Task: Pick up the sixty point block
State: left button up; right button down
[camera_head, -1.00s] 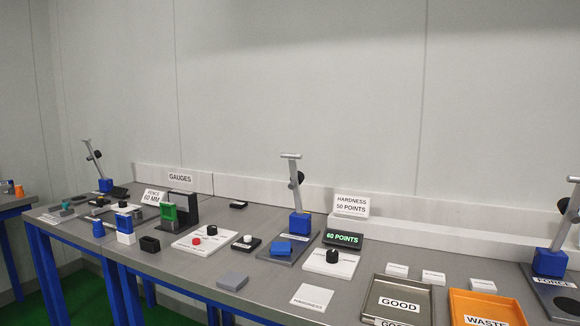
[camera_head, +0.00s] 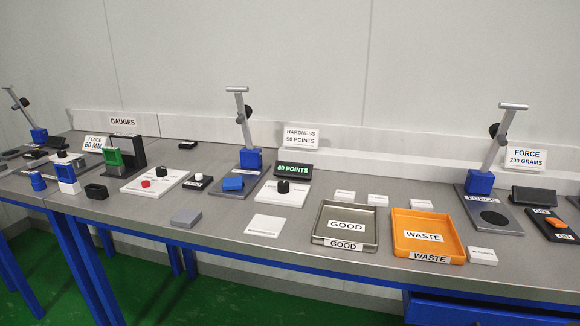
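Several small white labelled blocks lie around the trays; their print is too small to read, so I cannot tell which is the sixty point block. One block (camera_head: 345,196) and another (camera_head: 378,199) lie behind the GOOD tray, a third (camera_head: 425,205) lies behind the WASTE tray, and one (camera_head: 482,256) lies right of the WASTE tray. A dark display (camera_head: 293,170) shows "60 POINTS" in green beside the hardness stand (camera_head: 250,158). Neither of my grippers is in view.
The grey GOOD tray (camera_head: 347,242) and orange WASTE tray (camera_head: 456,224) sit on the bench. A white plate (camera_head: 265,226) and grey block (camera_head: 186,217) lie left of them. The force stand (camera_head: 481,182) is at right. Gauges stand at left.

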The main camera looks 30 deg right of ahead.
aim_at(378, 201)
jog(key=z, duration=0.4)
jog(key=k, duration=0.5)
jog(key=z, duration=1.1)
jog(key=i, duration=1)
jog(key=z, duration=0.15)
